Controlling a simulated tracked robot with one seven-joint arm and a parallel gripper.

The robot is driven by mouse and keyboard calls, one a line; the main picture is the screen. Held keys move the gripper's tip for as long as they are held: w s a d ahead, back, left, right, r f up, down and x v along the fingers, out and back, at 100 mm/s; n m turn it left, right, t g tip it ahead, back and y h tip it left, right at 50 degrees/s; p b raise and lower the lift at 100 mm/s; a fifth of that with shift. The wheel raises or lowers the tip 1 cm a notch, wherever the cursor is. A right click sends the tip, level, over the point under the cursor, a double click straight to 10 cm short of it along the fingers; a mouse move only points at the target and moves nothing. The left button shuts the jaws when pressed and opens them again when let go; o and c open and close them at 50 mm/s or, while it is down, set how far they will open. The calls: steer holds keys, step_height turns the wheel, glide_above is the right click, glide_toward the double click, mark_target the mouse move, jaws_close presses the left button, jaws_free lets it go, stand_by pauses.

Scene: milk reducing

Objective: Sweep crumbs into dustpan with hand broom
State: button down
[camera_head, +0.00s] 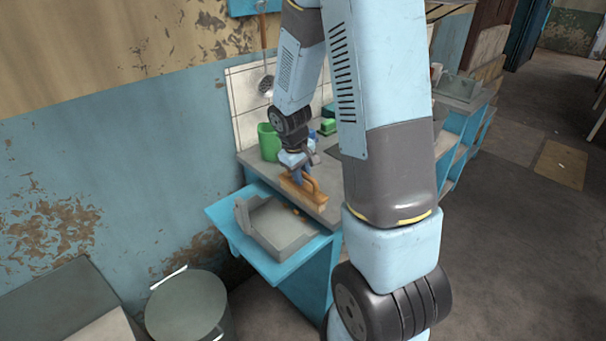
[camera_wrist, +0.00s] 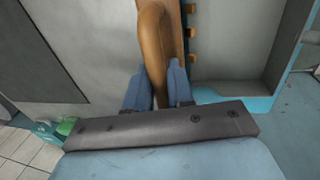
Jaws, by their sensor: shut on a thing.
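The hand broom (camera_head: 308,198) is wooden, with an arched brown handle that also shows in the wrist view (camera_wrist: 152,45). My gripper (camera_head: 302,172) is shut on this handle, with its blue fingers (camera_wrist: 157,82) on either side of it in the wrist view. The broom is at the grey counter's near edge, beside the dustpan. The grey dustpan (camera_head: 283,231) lies on a lower blue surface, and its tray shows at the right of the wrist view (camera_wrist: 238,45). Several orange crumbs (camera_wrist: 193,33) sit between the broom and the dustpan.
The blue side shelf (camera_head: 233,233) carries the dustpan. A green container (camera_head: 269,143) and a green item (camera_head: 328,127) stand farther back on the grey counter. A ladle (camera_head: 265,83) hangs on the wall. A lidded grey bin (camera_head: 187,305) stands on the floor at lower left.

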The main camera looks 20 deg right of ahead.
steer(key=shift+s+a, duration=0.3)
steer(key=shift+a, duration=0.5)
steer(key=shift+s+a, duration=0.25)
steer(key=shift+a, duration=0.5)
steer(key=shift+r, duration=0.1)
step_height(320, 180, up, 7)
stand_by(0.6)
